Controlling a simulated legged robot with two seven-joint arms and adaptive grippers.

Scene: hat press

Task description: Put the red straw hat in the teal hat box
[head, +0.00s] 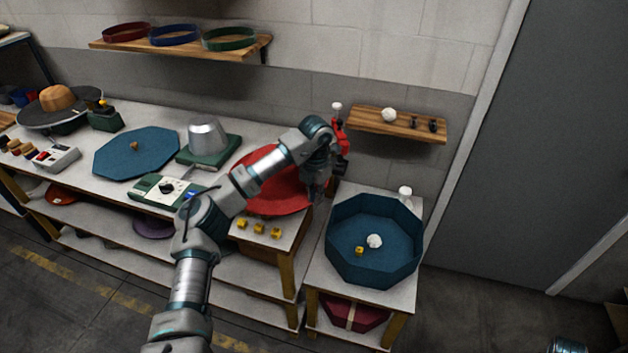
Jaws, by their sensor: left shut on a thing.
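The red straw hat (272,198) lies at the right end of the long workbench, partly hidden behind my left forearm. My left gripper (317,190) points down at the hat's right edge and is shut on it. The teal hat box (372,276) is octagonal and open. It stands on the small table to the right of the hat, with a white ball and a small yellow piece inside. A flat teal octagon with a knob, likely its lid (155,160), lies on the bench at left. My right gripper is not in view.
A grey metal form (208,140) on a green base stands left of the hat. Yellow blocks (258,228) sit at the bench's front edge.

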